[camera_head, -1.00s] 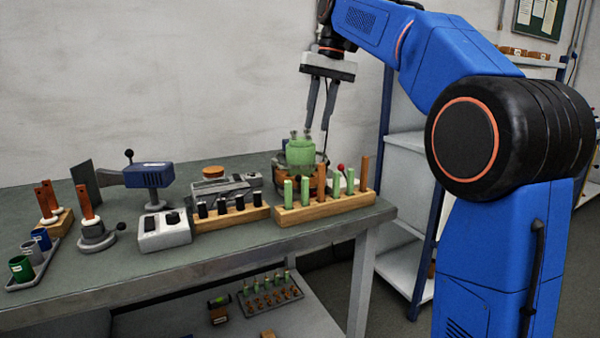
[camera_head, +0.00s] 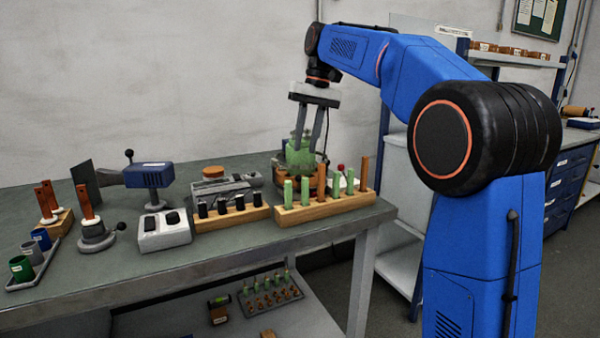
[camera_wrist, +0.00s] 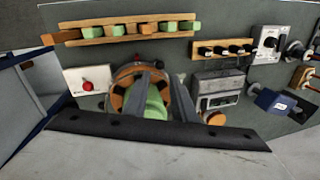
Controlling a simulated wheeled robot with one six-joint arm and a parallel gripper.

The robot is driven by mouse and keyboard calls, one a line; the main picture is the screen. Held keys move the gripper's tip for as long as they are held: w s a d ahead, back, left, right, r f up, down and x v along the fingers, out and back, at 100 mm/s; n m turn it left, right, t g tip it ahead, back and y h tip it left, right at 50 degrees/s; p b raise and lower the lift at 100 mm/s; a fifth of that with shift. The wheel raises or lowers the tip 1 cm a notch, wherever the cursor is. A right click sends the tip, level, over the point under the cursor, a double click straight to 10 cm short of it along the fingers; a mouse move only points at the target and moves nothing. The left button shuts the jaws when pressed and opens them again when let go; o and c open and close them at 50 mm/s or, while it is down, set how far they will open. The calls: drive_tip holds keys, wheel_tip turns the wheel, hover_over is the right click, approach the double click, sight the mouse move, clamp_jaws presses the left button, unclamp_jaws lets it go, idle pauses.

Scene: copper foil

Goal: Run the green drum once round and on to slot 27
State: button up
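The green drum (camera_head: 300,160) sits in a round copper-and-dark holder (camera_head: 281,170) at the back right of the bench. In the wrist view the drum (camera_wrist: 156,104) shows between my fingers, inside the copper-coloured ring (camera_wrist: 122,82). My gripper (camera_head: 308,146) points down over the drum, with its two fingers apart on either side of the drum's upper part. I cannot see whether the fingers touch it. No slot numbers are readable.
A wooden rack (camera_head: 325,210) with green and copper rods stands in front of the drum. A rack with black-topped pegs (camera_head: 232,216), a white switch box (camera_head: 164,231) and a blue tool (camera_head: 149,175) stand to the left. A white box with a red knob (camera_wrist: 87,84) is close beside the holder.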

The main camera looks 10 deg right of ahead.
sight(300, 171)
drive_tip(key=f, duration=0.3)
drive_tip(key=a+f, duration=0.1)
drive_tip(key=f, duration=0.4)
drive_tip(key=shift+a+f, duration=0.35)
drive_tip(key=shift+f, duration=0.05)
clamp_jaws()
